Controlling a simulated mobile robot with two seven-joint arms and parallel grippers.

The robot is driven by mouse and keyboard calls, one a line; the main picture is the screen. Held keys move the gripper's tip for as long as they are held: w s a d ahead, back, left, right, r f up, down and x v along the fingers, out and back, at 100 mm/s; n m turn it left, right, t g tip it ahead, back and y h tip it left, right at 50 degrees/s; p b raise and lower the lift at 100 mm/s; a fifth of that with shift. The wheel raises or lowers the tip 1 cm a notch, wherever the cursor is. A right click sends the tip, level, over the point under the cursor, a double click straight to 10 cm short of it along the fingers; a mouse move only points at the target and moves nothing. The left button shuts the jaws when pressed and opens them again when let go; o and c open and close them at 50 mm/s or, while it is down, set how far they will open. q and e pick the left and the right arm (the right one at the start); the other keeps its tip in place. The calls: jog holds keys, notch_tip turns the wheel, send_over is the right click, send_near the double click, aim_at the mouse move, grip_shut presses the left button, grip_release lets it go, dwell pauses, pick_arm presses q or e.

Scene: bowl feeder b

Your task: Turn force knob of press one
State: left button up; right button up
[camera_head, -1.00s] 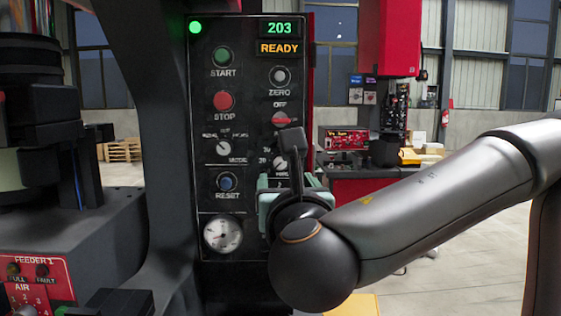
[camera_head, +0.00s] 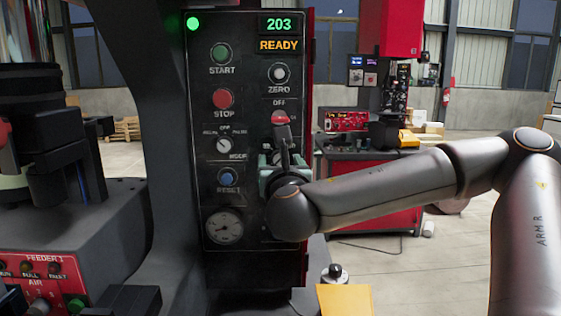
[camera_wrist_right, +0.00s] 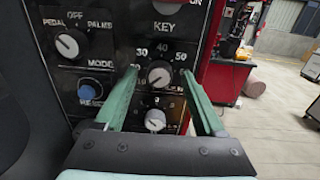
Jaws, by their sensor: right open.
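The panel of press one (camera_head: 258,100) stands upright in the middle of the head view. In the right wrist view a round dark knob with a white pointer (camera_wrist_right: 159,75) sits under the marks 30, 40 and 50; its name label cannot be read. My right gripper (camera_wrist_right: 159,72) is open and empty, one green finger on each side of this knob, with gaps on both sides. I cannot tell whether the fingertips reach the knob's depth. In the head view my right gripper (camera_head: 283,158) covers this knob. My left gripper is not in view.
A paler knob (camera_wrist_right: 155,121) sits just below, between the fingers. The red key switch (camera_head: 281,118) is just above my right gripper. The mode selector (camera_head: 224,145), blue reset button (camera_head: 228,177) and gauge (camera_head: 224,227) are to its left. Open floor lies right.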

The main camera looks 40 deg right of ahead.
jog(key=shift+c, duration=0.2)
grip_shut()
dwell(0.3)
